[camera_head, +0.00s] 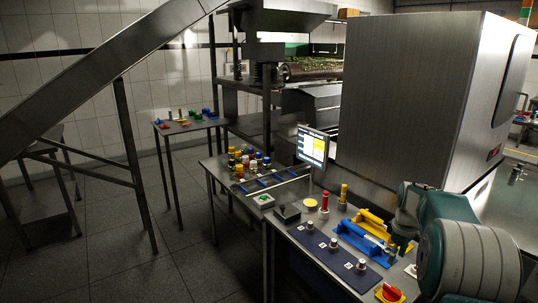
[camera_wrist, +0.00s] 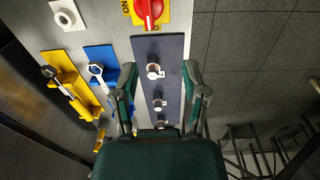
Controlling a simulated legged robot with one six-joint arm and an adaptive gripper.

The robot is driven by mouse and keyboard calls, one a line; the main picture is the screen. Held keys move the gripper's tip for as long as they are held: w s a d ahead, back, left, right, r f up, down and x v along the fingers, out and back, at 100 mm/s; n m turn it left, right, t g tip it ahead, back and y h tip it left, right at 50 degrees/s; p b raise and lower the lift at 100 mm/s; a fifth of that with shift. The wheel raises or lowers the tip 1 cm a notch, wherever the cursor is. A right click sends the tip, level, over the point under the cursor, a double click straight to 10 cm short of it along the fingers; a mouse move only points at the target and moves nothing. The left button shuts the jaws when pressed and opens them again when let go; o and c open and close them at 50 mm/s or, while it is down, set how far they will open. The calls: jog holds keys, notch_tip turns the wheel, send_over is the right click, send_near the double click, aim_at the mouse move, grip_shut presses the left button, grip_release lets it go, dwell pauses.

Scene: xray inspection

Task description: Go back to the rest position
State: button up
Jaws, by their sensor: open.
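My gripper (camera_wrist: 160,72) shows in the wrist view with its two fingers spread apart and nothing between them in its grip. It is over a dark blue plate (camera_wrist: 172,46) that carries several metal knobs; one knob (camera_wrist: 153,71) appears between the fingertips in the picture, with no visible contact. In the head view, my teal and grey arm (camera_head: 470,255) is at the lower right beside the table. The fingers cannot be made out clearly there. The same dark blue plate (camera_head: 345,262) lies on the table front.
A red rotary switch on a yellow plate (camera_head: 390,292), blue holder (camera_head: 358,240) and yellow holder (camera_head: 375,222) crowd the table. A monitor (camera_head: 313,147) and a large metal cabinet (camera_head: 415,100) stand behind. Several bottles (camera_head: 248,162) stand left. Floor (camera_wrist: 245,50) is open beside the table.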

jog(key=s+a+r+m+t, duration=0.2)
jog(key=s+a+r+m, duration=0.1)
jog(key=s+a+r, duration=1.1)
jog(key=s+a+f+m+t, duration=0.1)
jog(key=s+a, duration=0.4)
jog(key=s, duration=0.3)
jog(key=s+a+f+m+t, duration=0.1)
jog(key=s+a+t, duration=0.1)
jog(key=s+a, duration=0.3)
jog(key=s, duration=0.3)
jog(key=shift+s+a+f+m, duration=0.2)
jog(key=shift+a+f+m, duration=0.05)
jog(key=shift+a+m, duration=0.15)
